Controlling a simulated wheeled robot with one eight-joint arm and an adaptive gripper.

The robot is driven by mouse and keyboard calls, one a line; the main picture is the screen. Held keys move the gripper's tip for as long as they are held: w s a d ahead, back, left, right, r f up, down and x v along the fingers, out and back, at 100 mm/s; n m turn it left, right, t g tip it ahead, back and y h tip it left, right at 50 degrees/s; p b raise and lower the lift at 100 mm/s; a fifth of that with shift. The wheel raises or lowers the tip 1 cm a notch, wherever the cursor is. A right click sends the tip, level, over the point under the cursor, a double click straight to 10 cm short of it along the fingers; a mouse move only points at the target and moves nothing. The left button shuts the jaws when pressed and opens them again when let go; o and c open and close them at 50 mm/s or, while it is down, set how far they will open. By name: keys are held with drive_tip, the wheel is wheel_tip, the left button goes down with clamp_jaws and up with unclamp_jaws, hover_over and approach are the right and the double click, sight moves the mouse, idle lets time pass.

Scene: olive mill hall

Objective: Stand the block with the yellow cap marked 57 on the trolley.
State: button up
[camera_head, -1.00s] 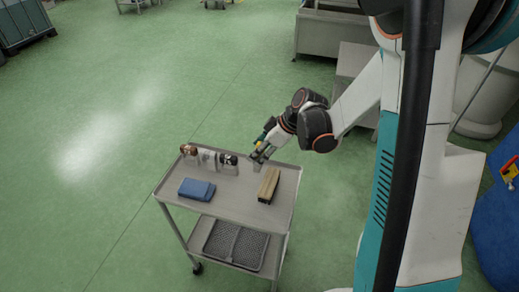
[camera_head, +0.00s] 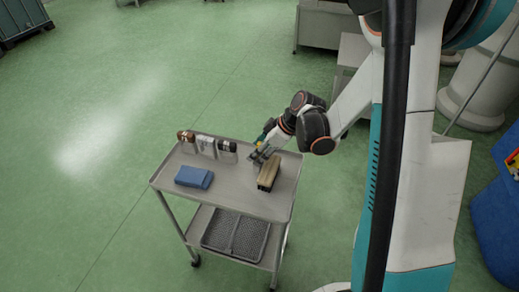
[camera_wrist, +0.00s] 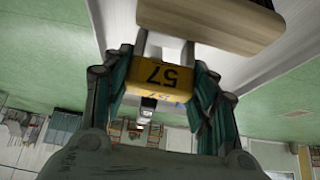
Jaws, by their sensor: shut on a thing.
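The block with the yellow cap marked 57 (camera_wrist: 158,77) is between the fingers of my gripper (camera_wrist: 160,95) in the wrist view, with the number readable. My gripper is shut on it. In the head view my gripper (camera_head: 258,157) is at the back right part of the trolley (camera_head: 233,192), beside the wooden-backed brush. The block is mostly hidden there by the fingers. I cannot tell whether its foot touches the trolley top.
Several small blocks stand along the trolley's back edge: brown-topped (camera_head: 187,140), white (camera_head: 206,146) and dark-topped (camera_head: 227,151). A blue folded cloth (camera_head: 193,177) lies front left. The brush (camera_head: 269,172) is close to my gripper. A grey crate (camera_head: 235,235) is on the lower shelf.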

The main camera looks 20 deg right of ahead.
drive_tip(key=shift+f+b, duration=0.55)
drive_tip(key=o, duration=1.3)
drive_tip(key=v, duration=1.2)
drive_tip(key=shift+a, duration=0.1)
